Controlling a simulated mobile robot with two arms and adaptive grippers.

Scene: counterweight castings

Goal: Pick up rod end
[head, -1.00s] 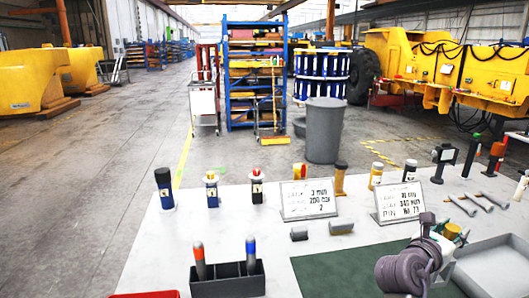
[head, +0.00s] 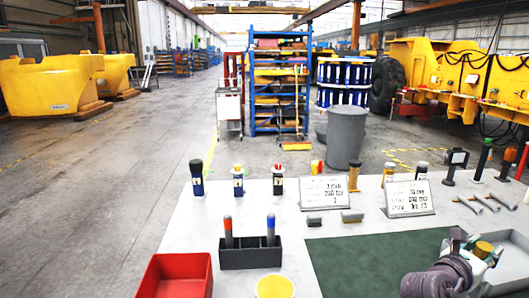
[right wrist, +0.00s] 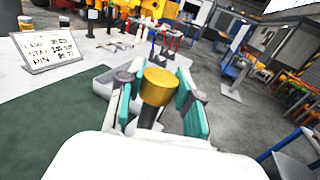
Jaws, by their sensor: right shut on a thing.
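My right gripper (head: 483,251) is at the lower right of the head view, over the right side of the table. It is shut on a brass-topped piece (right wrist: 157,88) with a dark shaft below. The piece stands roughly upright between the teal finger pads in the right wrist view, and its top also shows in the head view (head: 484,249). Its lower end is hidden, and I cannot tell whether it is the rod end. Several grey metal pieces (head: 480,204) lie at the table's right. My left gripper is not in view.
The white table (head: 205,240) bears a green mat (head: 350,262), a red bin (head: 175,275), a dark holder (head: 250,255) with two capped rods, and a yellow disc (head: 275,287). Two sign plates (head: 325,192) and several upright bottles stand along the back. Bare tabletop lies left of the holder.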

